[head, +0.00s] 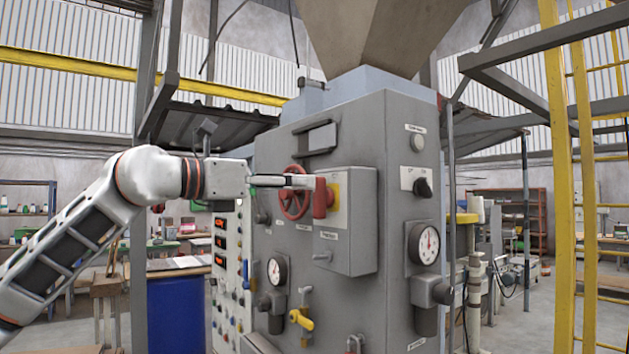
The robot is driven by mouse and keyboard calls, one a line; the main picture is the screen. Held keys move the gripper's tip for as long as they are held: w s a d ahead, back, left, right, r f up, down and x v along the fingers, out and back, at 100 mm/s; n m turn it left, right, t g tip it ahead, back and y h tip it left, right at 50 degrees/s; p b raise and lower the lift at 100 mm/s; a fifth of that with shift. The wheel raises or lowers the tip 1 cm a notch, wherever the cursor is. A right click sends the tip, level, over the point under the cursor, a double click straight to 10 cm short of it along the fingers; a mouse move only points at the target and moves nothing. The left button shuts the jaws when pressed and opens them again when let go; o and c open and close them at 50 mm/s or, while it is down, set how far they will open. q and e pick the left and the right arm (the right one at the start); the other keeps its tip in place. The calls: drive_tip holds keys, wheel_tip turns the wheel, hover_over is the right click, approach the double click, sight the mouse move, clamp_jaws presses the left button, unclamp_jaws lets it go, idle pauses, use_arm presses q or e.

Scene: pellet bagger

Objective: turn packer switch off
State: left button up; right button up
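A large grey machine cabinet (305,150) stands in the middle of the head view. A grey switch box (349,225) sticks out from its front. On the box, a red switch handle (321,198) sits on a yellow plate (334,192) and looks upright. My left gripper (305,181) reaches in from the left, its fingertips at the left side of the red handle. I cannot tell whether they touch it, nor whether the fingers are open or shut. A black rotary switch (423,187) sits on the cabinet's right face. My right gripper is not in view.
A red handwheel (291,204) is partly behind my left fingers. Gauges (277,271) (427,244) and a yellow valve lever (301,319) sit lower on the cabinet. A panel with red displays (220,242) is on the left. A yellow ladder (563,200) stands at the right.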

sight(321, 198)
use_arm(q)
drive_tip(key=p+x, duration=0.1)
drive_tip(key=x, duration=0.4)
drive_tip(key=shift+d, duration=0.1)
clamp_jaws()
